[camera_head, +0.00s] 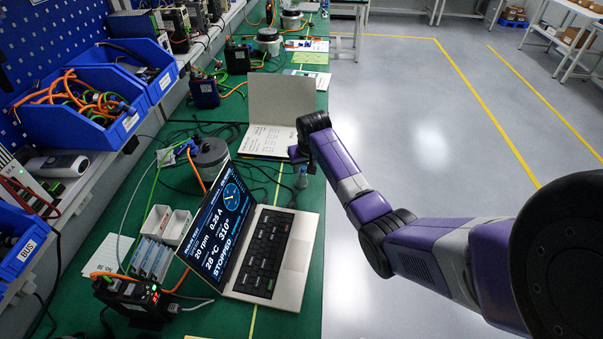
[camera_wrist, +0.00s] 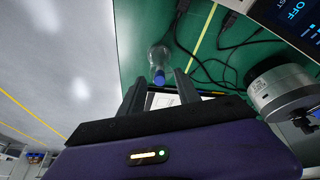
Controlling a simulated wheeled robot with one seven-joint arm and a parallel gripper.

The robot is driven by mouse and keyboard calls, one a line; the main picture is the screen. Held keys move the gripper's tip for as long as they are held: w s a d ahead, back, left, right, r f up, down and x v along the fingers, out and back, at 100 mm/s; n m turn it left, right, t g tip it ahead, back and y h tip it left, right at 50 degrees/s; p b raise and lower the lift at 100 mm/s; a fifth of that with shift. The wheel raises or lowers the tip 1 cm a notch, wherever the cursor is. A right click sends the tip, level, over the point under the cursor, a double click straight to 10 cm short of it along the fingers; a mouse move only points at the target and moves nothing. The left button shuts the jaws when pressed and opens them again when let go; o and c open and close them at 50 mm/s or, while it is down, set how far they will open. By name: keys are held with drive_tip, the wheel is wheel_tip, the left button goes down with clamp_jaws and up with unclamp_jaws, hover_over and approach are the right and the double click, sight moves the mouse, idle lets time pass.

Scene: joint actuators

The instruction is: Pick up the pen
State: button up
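A clear bottle with a blue cap (camera_wrist: 158,60) shows beyond the fingertips. Part of a white page (camera_wrist: 163,101) shows between the fingers, and my gripper body hides what lies below it.
The bottle (camera_head: 302,178) stands near the bench edge. A laptop (camera_head: 262,250) is in front, left of my arm. A round grey motor (camera_head: 210,157) with cables (camera_head: 197,170) stands left of the binder. Blue bins (camera_head: 85,125) line the left wall.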

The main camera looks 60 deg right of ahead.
sight(302, 174)
drive_tip(key=shift+x, duration=1.65)
clamp_jaws()
